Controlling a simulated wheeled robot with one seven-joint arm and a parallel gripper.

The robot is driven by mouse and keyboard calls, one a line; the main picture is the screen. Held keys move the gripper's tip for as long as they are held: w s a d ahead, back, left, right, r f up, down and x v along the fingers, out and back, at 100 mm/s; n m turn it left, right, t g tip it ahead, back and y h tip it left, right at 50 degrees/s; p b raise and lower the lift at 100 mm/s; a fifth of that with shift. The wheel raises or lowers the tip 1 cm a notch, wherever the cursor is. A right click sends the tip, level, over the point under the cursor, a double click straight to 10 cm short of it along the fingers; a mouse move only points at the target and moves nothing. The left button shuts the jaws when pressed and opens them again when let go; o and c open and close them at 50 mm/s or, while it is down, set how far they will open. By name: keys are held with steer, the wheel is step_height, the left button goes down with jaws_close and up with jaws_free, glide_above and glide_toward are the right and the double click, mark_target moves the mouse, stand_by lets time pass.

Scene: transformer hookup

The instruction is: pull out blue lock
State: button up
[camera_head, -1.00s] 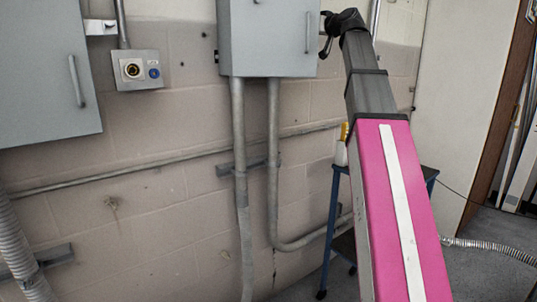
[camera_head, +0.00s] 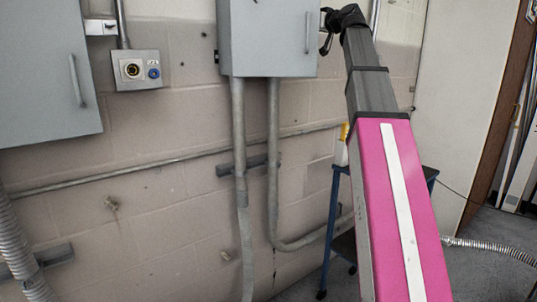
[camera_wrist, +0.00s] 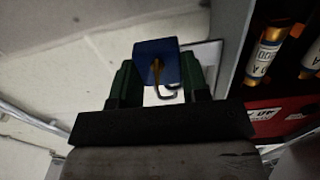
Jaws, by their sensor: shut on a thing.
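A pale plate or panel edge lies behind the lock. I cannot tell whether the lock still touches anything behind it. In the head view my gripper (camera_head: 327,32) is a small dark shape beside the right side of the upper grey cabinet (camera_head: 265,40), and the lock cannot be made out there.
In the head view, a socket box (camera_head: 135,70) and another cabinet (camera_head: 45,75) are at the left. A blue-framed cart (camera_head: 340,200) stands under my arm.

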steer(key=shift+w+d, duration=0.1)
steer(key=shift+d, duration=0.05)
steer(key=shift+w+d+f, duration=0.1)
steer(key=shift+w+d, duration=0.4)
steer(key=shift+d, duration=0.2)
steer(key=shift+w+d, duration=0.5)
steer(key=shift+d, duration=0.2)
steer(key=shift+v, duration=2.5)
